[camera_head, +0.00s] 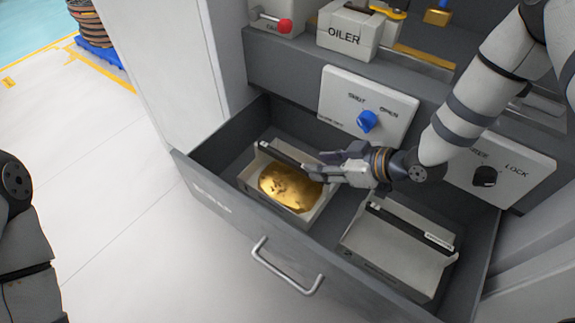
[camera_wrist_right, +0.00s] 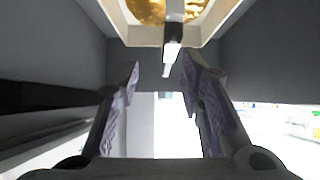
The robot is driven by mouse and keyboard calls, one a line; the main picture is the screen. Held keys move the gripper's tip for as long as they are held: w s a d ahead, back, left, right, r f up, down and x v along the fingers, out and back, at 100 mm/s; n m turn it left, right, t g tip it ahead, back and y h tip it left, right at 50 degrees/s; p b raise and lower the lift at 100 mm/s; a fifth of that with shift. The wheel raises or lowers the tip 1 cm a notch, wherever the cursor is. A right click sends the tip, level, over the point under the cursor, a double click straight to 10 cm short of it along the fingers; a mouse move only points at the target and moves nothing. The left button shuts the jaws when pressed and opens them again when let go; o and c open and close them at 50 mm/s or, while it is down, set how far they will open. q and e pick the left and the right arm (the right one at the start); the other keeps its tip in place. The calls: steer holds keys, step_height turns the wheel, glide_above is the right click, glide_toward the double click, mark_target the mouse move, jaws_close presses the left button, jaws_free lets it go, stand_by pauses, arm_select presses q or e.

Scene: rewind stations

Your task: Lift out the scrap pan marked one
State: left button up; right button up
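A pale pan (camera_head: 317,212) lies in the left part of the open drawer and holds golden scrap (camera_head: 285,190). A dark bar handle (camera_head: 280,155) spans its top. A second pan (camera_head: 385,255), empty, with a similar dark handle (camera_head: 410,226), lies to the right. I cannot read a number on either pan. My right gripper (camera_head: 324,166) is at the right end of the left pan's handle. In the right wrist view, its fingers (camera_wrist_right: 160,68) are apart with nothing clamped, and the handle's end (camera_wrist_right: 173,45) shows near the fingertips. My left gripper is out of view.
The grey drawer has a front wall with a metal pull (camera_head: 285,270). Behind it are a panel with a blue knob (camera_head: 367,121) and a panel with a black lock knob (camera_head: 485,177). An oiler box (camera_head: 345,33) stands on the shelf above.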

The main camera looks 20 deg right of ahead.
mark_target(297, 162)
steer(key=x, duration=0.6)
steer(key=a+b+x, duration=0.1)
steer(key=x, duration=0.2)
steer(key=shift+a+r, duration=0.2)
steer(key=shift+r, duration=0.1)
steer(key=shift+w+r, duration=0.1)
jaws_close()
steer(key=shift+w, duration=0.1)
